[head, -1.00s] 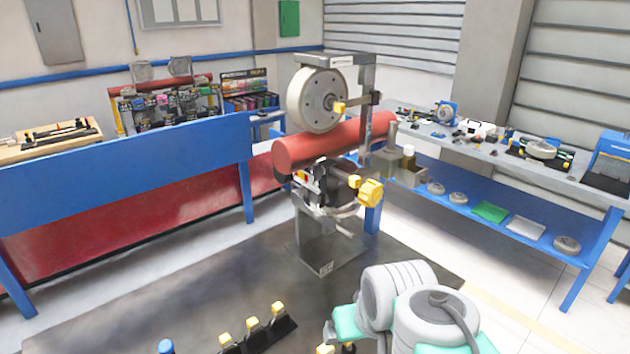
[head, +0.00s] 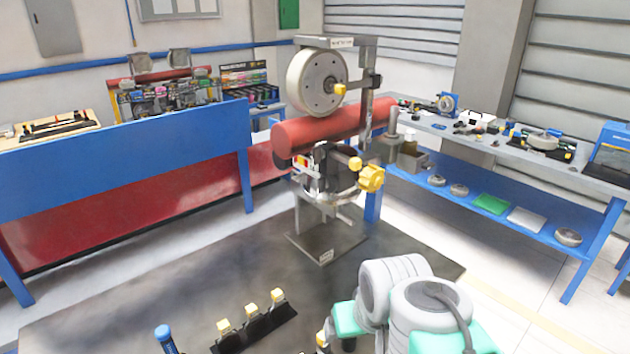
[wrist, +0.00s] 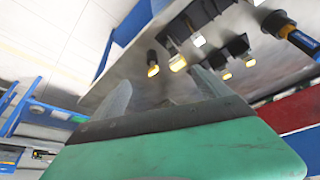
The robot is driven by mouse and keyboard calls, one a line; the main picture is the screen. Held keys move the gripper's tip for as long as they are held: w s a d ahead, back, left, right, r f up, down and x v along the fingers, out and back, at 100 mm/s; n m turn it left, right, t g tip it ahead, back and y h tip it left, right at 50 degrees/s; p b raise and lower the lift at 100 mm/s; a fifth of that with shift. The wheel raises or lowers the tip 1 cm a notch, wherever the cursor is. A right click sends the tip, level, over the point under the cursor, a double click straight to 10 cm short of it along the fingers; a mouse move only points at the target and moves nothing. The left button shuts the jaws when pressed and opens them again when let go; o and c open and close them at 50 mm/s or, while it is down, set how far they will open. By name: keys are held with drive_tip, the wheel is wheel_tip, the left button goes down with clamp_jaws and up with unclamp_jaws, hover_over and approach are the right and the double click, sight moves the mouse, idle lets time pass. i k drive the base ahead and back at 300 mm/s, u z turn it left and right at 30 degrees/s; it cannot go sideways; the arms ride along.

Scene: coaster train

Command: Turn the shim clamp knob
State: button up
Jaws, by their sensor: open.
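The test stand (head: 318,243) rises from the dark floor mat. It carries a grey wheel (head: 314,82), a red roller and several yellow knobs. A large lobed yellow knob (head: 371,178) and a smaller yellow knob (head: 355,163) stick out at the stand's lower right side. I cannot tell which is the shim clamp knob. My gripper shows in the wrist view (wrist: 160,82), fingers apart and nothing visible between them. My arm is low in the head view, in front of the stand and apart from it.
A blue-legged bench (head: 560,190) stands right, a blue-and-red barrier (head: 120,165) left. Mat between is clear.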

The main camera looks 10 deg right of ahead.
sight(424, 164)
drive_tip(key=z, duration=1.45)
drive_tip(key=k, duration=1.45)
drive_tip(key=u, duration=0.95)
drive_tip(key=i, duration=0.5)
